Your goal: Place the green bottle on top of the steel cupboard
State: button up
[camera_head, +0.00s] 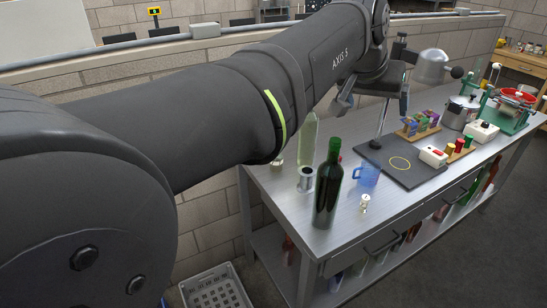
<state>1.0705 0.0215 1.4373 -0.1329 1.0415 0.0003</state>
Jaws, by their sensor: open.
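The dark green bottle (327,190) stands upright near the front left corner of the steel workbench (290,205). A paler, greenish clear bottle (307,140) stands behind it, partly hidden by my arm. My gripper (375,101) is open and appears empty. It is above the bench, beyond and to the right of the green bottle, and apart from it. I cannot make out a separate steel cupboard; the steel piece in view is this bench with drawers and a lower shelf.
A metal cup (306,180), a blue mug (368,173) and a small pale item (364,203) stand close to the bottle. A dark base plate (415,178) with a stand is to the right. A grey crate (215,290) is on the floor.

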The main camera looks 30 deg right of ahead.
jog(key=s+r+m+t+h, duration=0.2)
jog(key=s+r+h, duration=0.2)
jog(key=s+h, duration=0.35)
jog(key=w+a+f+n+t+y, duration=0.1)
jog(key=w+a+f+n+t, duration=0.2)
jog(key=a, duration=0.4)
jog(key=w+a+f+n+t+y, duration=0.1)
jog(key=w+a+f+n+t, duration=0.1)
jog(key=a+t, duration=0.4)
send_near(324, 191)
jog(key=x, duration=1)
jog(key=shift+s+d+x, duration=0.15)
jog(key=shift+x, duration=1.15)
jog(key=shift+s+d+x, duration=0.15)
jog(key=shift+d+x, duration=0.05)
jog(key=shift+x, duration=1.05)
jog(key=shift+r, duration=0.15)
grip_shut()
